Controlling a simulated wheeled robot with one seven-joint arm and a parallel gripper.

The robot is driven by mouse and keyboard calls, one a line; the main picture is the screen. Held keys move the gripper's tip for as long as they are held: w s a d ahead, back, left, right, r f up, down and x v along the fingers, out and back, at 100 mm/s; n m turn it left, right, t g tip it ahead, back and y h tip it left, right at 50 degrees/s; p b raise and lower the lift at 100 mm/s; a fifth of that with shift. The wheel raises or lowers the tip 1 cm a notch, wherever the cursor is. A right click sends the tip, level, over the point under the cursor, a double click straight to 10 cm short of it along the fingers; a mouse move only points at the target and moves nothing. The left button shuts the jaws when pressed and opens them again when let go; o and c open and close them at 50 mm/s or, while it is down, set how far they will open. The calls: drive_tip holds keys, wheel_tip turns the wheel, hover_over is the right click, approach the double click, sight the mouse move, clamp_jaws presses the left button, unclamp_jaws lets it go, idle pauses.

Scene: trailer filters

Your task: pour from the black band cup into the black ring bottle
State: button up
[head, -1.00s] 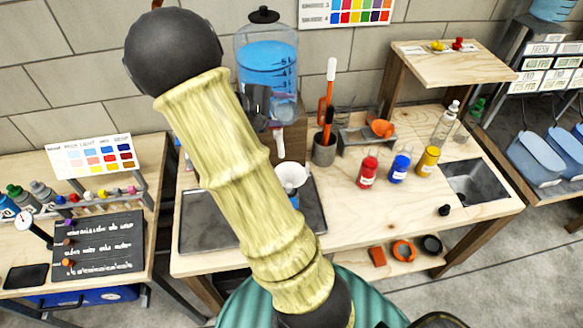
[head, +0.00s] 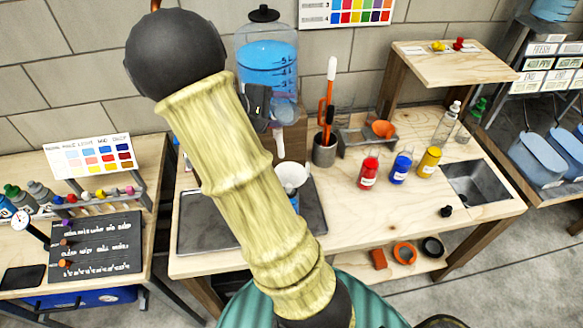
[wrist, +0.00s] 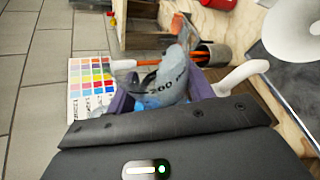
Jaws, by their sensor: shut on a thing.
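My gripper (wrist: 160,92) is shut on a clear cup (wrist: 165,82) in the wrist view. The cup has a dark "200" mark and some blue in its lower part. I cannot make out its black band or its exact tilt. In the head view my gripper (head: 262,105) is in front of the blue water tank, partly behind my arm. A white funnel (head: 292,176) is below it on the bench and also shows in the wrist view (wrist: 292,30). What is under the funnel is mostly hidden by my arm. I cannot tell which bottle has the black ring.
Red (head: 369,170), blue (head: 400,168) and yellow (head: 428,161) bottles stand on the bench. A clear bottle (head: 446,124) stands behind them, near the sink (head: 477,182). A small black stopper (head: 446,211) lies near the front edge. A grey holder (head: 324,151) contains tools.

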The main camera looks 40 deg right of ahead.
drive_tip(key=shift+w+a+f, duration=0.15)
drive_tip(key=shift+w+a, duration=0.1)
drive_tip(key=shift+w, duration=0.1)
drive_tip(key=shift+s+d+b, duration=0.25)
drive_tip(key=shift+b, duration=0.05)
drive_tip(key=shift+w+a+b, duration=0.1)
drive_tip(key=shift+w+b, duration=0.1)
drive_tip(key=shift+b, duration=0.25)
drive_tip(key=shift+s, duration=0.15)
drive_tip(key=shift+f+m+b, duration=0.1)
drive_tip(key=shift+m+b, duration=0.2)
drive_tip(key=shift+f+t+h+b, duration=0.1)
drive_tip(key=shift+t+h+b, duration=0.2)
drive_tip(key=shift+b, duration=0.4)
drive_tip(key=shift+m, duration=0.3)
